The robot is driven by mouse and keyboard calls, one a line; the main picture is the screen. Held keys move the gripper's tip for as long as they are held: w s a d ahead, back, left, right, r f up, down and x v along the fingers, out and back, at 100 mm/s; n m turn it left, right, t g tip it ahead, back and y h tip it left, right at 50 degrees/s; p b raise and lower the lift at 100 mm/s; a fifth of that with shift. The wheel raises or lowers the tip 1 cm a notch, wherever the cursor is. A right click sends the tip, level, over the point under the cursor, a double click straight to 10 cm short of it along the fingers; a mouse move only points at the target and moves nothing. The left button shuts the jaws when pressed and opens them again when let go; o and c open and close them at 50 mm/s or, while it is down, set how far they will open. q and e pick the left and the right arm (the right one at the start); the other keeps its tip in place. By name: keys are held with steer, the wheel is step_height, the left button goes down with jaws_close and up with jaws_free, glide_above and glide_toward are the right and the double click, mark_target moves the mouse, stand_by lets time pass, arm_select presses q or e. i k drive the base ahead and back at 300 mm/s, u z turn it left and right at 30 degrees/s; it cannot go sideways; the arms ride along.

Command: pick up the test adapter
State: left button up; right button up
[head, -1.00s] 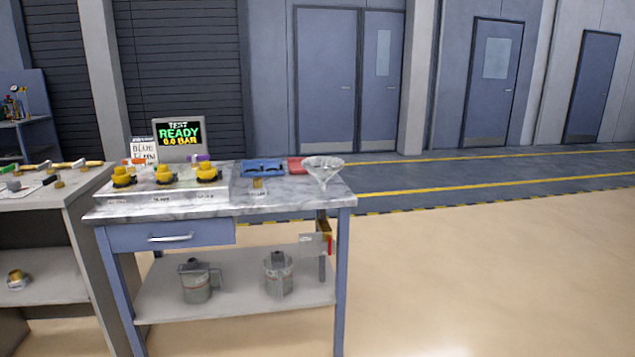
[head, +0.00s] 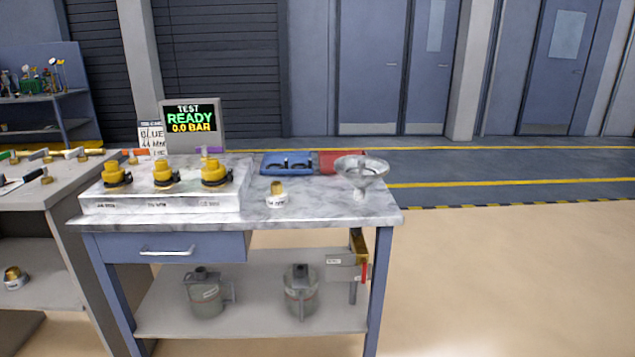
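Three yellow adapter-like caps with dark lower rings stand in a row on a pale labelled block (head: 150,204) on the marble-topped bench: a left one (head: 116,174), a middle one (head: 164,173) and a right one (head: 214,173). The block's labels are too small to read surely. A small brass fitting (head: 277,188) on a white labelled base stands alone to the right of the block. I cannot tell for certain which of these is the test adapter. Neither of my grippers is in view.
A blue tray (head: 286,163), red item (head: 342,161) and clear funnel (head: 361,173) stand rightward. Jugs sit on the lower shelf (head: 250,318). Floor at right is clear.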

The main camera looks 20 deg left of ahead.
mark_target(276, 197)
steer(key=u, duration=0.3)
steer(key=i, duration=0.95)
steer(key=u, duration=0.75)
